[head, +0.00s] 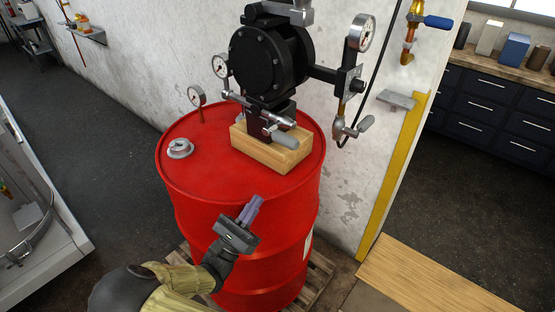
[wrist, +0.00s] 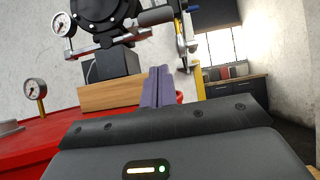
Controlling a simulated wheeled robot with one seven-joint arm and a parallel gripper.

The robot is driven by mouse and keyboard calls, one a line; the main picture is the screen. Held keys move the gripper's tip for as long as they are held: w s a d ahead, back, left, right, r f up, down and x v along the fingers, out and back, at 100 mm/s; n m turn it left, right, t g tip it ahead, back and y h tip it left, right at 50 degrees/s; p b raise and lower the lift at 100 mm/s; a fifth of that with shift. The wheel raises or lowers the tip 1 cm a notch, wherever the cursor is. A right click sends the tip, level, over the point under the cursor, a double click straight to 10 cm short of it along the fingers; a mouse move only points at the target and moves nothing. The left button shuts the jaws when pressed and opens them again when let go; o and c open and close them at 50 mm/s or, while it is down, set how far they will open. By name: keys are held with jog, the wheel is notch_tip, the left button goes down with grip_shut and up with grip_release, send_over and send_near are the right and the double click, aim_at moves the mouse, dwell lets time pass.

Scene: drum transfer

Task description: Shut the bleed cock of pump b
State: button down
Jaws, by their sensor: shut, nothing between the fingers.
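A black pump (head: 268,62) stands on a wooden block (head: 272,148) on top of a red drum (head: 240,215). A grey-handled cock (head: 278,136) sits low on the pump's front. Another grey-handled cock (head: 352,130) hangs at the right below a gauge. Which one is the bleed cock of pump b I cannot tell; no label is readable. My gripper (head: 250,210) is in front of the drum, below the block, with its purple fingers shut and empty. In the wrist view the fingers (wrist: 159,88) point up toward the pump (wrist: 103,15), apart from it.
Gauges (head: 196,96) (head: 361,33) stand around the pump. A grey bung (head: 180,148) is on the drum lid. A blue-handled valve (head: 437,22) is on the wall at upper right.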

jog(key=shift+w+d+r, duration=0.1)
jog(key=p, duration=0.5)
send_near(281, 138)
jog(key=w+d, duration=0.4)
jog(key=w, duration=0.1)
jog(key=shift+d+r, duration=0.2)
jog(key=shift+r, duration=0.1)
jog(key=shift+s+r, duration=0.1)
jog(key=shift+n+t+y+p, duration=0.55)
jog(key=shift+n+y, duration=0.15)
jog(key=shift+n, duration=0.2)
